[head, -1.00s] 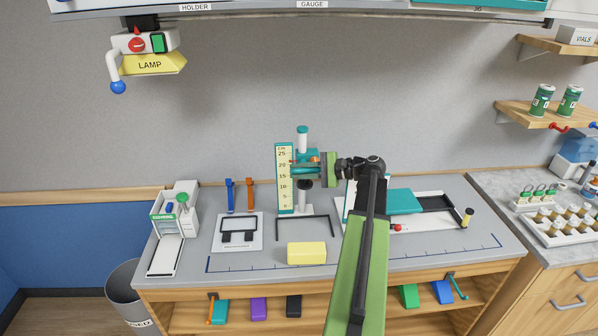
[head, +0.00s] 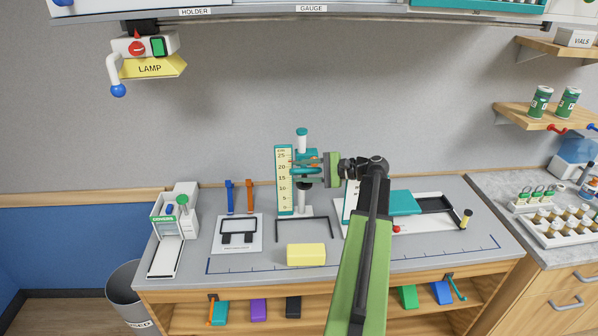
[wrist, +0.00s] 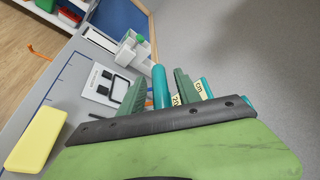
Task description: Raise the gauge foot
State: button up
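The gauge stands near the back of the bench, with a pale centimetre scale plate (head: 285,182) beside an upright post with a teal cap (head: 302,132). A teal carriage with an orange pointer sits on the post behind my gripper (head: 308,170), which partly hides it. A dark collar shows lower on the post. In the wrist view, a teal rod (wrist: 160,86) stands between my two green fingers (wrist: 158,92), with visible gaps. My gripper looks open around the rod. The scale (wrist: 198,88) shows behind the right finger. I cannot make out the foot clearly.
A yellow block (head: 306,254) lies in front of the gauge, near a black wire frame (head: 304,219). A white card with a black frame (head: 237,244) lies left. A white tray with a teal cover (head: 405,202) stands right of my arm.

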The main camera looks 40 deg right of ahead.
jog(key=p+v, duration=0.3)
jog(key=v, duration=1.3)
jog(key=shift+s, duration=0.25)
jog(key=shift+d, duration=0.15)
